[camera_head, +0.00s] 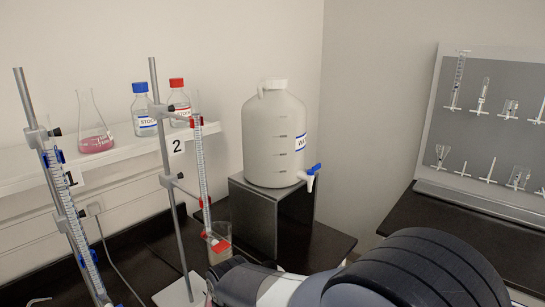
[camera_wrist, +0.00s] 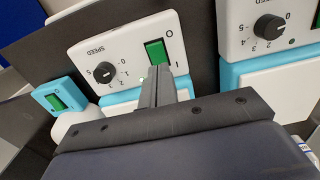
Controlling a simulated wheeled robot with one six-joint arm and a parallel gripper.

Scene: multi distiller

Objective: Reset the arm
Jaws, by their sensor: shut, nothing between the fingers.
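My gripper (camera_wrist: 158,72) is shut and empty in the wrist view. Its fingertips are at the lower edge of a green rocker switch (camera_wrist: 155,49) on a white and light-blue device (camera_wrist: 116,52). I cannot tell whether they touch the switch. A black speed knob (camera_wrist: 104,72) is left of the fingers. In the head view, my arm fills the bottom centre and right, and the fingertips are out of sight.
A second device (camera_wrist: 235,38) with a knob is at the right, and another green switch (camera_wrist: 66,94) at the left. In the head view, a white jug (camera_head: 273,140) sits on a black box (camera_head: 282,215) and burette stands (camera_head: 165,150) are at the left. A syringe board (camera_head: 500,120) is at the right.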

